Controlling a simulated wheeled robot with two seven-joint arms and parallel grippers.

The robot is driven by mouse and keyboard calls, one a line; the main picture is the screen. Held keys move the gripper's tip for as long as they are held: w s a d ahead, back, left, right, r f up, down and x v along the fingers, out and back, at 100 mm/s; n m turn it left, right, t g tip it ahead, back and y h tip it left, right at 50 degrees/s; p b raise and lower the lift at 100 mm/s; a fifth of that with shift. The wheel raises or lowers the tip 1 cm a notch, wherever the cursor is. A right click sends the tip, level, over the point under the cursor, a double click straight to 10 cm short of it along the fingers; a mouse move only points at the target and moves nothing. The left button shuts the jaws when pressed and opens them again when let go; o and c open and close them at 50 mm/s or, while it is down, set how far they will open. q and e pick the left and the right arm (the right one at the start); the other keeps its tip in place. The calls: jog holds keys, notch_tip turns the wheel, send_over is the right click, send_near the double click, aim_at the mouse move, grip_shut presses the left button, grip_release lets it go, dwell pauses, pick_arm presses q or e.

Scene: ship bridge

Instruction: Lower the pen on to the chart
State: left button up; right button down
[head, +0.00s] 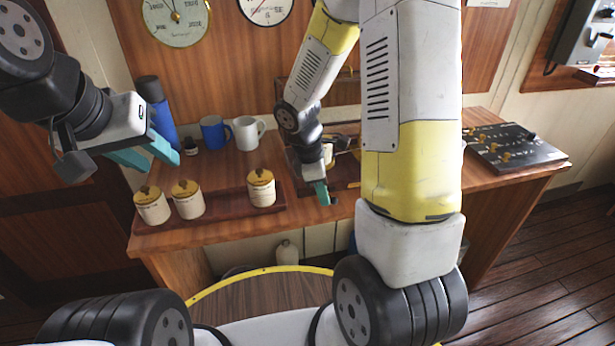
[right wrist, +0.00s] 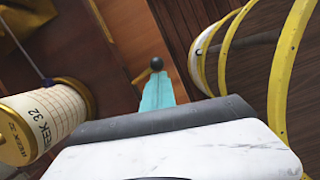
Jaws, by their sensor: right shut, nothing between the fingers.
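A drum (right wrist: 45,118) wrapped in a pale chart marked "WEEK 32", with brass-coloured ends, stands at the left of the right wrist view. A thin grey rod (right wrist: 24,47), which looks like the pen arm, runs down to a dark tip beside the drum; I cannot tell whether it touches the chart. A black ball knob (right wrist: 157,63) shows just beyond my right fingertips (right wrist: 157,90). My right gripper (head: 322,193) is shut and empty near the desk's front edge, partly hiding the instrument behind it. My left gripper (head: 148,152) is open and empty above the desk's left end.
Several cream drums, one at the far left (head: 153,207), stand in a wooden tray (head: 228,205). A blue mug (head: 214,133), a white mug (head: 248,134) and a blue flask (head: 157,110) stand behind. A dark switch panel (head: 515,150) is at right. My right arm hides much of the desk.

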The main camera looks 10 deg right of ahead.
jog(key=shift+w+a, duration=0.1)
jog(key=shift+a, duration=0.05)
jog(key=shift+w+a, duration=0.45)
jog(key=shift+a, duration=0.05)
jog(key=v, duration=1)
dwell(0.3)
jog(key=s+d+r+m+t+y, duration=0.2)
jog(key=s+r+m+t+y, duration=0.3)
jog(key=s+r+m, duration=0.7)
notch_tip(320, 180, up, 3)
jog(key=m+t, duration=0.1)
jog(key=m, duration=0.2)
jog(key=shift+d+t, duration=0.15)
jog(key=shift+t, duration=0.15)
